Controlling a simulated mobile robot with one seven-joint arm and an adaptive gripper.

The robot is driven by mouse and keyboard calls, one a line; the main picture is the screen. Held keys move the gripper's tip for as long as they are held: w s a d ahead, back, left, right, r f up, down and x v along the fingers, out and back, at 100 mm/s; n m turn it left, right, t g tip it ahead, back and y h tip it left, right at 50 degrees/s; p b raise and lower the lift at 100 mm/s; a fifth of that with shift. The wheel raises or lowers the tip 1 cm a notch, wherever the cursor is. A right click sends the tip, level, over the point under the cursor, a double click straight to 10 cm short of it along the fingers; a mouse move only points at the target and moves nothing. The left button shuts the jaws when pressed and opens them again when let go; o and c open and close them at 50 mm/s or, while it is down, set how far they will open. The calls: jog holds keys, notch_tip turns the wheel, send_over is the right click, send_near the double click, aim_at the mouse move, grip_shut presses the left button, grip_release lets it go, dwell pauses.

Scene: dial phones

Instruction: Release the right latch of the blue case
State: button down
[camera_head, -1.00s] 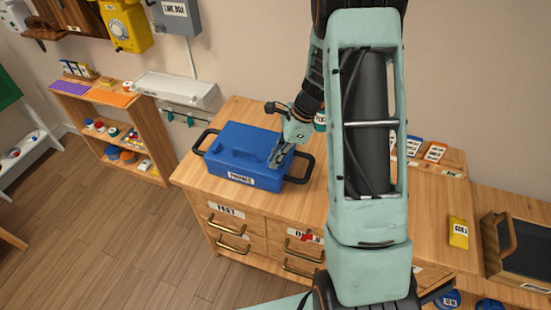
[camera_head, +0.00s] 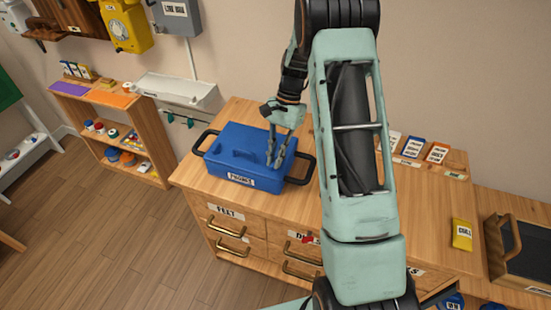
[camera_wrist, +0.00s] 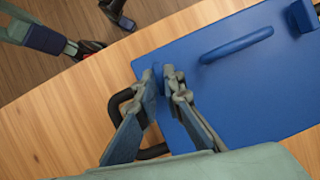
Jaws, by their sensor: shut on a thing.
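The blue case (camera_head: 237,171) with its label sits on the wooden cabinet, with its lid down. Its lid, with a raised blue grip (camera_wrist: 236,44), fills much of the wrist view. A blue latch block (camera_wrist: 303,16) shows at that view's far right corner. My gripper (camera_head: 274,163) points down at the right part of the case. In the wrist view its fingertips (camera_wrist: 160,74) are close together at the case's edge, near the black side handle (camera_wrist: 122,100). It is shut on the right latch, which the fingers mostly hide; whether the latch is released cannot be told.
The wooden cabinet (camera_head: 197,182) has drawers below. Cards (camera_head: 437,152) stand at the back right, with a yellow box (camera_head: 461,235) and a dark tray (camera_head: 520,249) farther right. The cabinet top just right of the case is clear.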

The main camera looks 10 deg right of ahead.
jog(key=shift+n+h, duration=0.4)
jog(key=shift+n, duration=0.6)
jog(key=c, duration=2)
grip_release()
jog(key=shift+c, duration=0.2)
jog(key=shift+r, duration=0.1)
jog(key=v, duration=1.2)
jog(key=shift+w, duration=0.2)
